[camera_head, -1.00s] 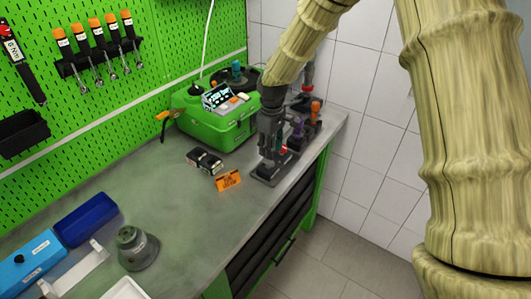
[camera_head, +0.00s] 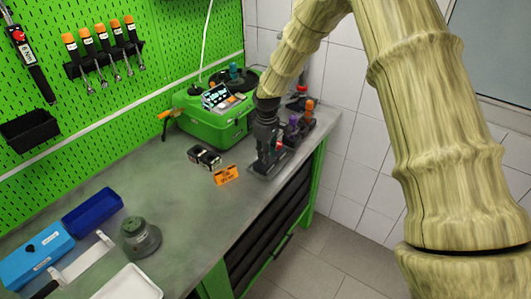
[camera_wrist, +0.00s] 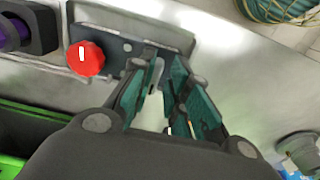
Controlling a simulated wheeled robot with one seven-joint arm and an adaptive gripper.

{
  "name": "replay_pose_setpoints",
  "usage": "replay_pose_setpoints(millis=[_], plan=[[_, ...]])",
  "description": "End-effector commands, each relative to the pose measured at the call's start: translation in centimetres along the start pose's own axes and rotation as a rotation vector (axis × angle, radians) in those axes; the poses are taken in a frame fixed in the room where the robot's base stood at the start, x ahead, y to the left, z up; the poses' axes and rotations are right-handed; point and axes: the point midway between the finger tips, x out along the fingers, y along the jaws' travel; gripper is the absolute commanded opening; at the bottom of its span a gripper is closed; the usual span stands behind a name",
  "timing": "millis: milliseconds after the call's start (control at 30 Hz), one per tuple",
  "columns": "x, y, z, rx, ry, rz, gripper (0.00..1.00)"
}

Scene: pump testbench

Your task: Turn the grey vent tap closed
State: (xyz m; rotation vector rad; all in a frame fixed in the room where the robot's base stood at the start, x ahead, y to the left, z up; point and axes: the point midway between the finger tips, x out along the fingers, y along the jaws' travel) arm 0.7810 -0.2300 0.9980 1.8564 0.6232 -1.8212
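My gripper (camera_wrist: 163,80) points down at a dark valve block (camera_wrist: 115,40) on the bench. Its two teal-padded fingers are apart, with a gap between them. A light grey lever-like piece, seemingly the grey vent tap (camera_wrist: 154,74), stands between the fingertips, closer to the left finger. I cannot tell whether a finger touches it. A red knob (camera_wrist: 86,58) with a white mark is on the same block, left of the fingers. In the head view my gripper (camera_head: 264,164) is over the block, and it hides the tap there.
The green pump case (camera_head: 215,125) stands left of my gripper. Purple-topped (camera_head: 293,120) and orange-topped (camera_head: 309,105) fittings stand behind it to the right. An orange sign (camera_head: 225,175) and a small black box (camera_head: 204,157) lie at the left. The bench front edge is close.

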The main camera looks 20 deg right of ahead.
Motion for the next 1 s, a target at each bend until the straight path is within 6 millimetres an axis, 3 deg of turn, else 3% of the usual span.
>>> replay_pose_setpoints(millis=[267, 667, 1000], plan=[[1.05, -0.36, -0.96, -0.008, -0.007, -0.011, 0.00], [0.90, -0.13, -0.57, 0.007, -0.008, -0.011, 0.00], [0.76, 0.09, -0.43, 0.159, -0.010, -0.007, 0.00]])
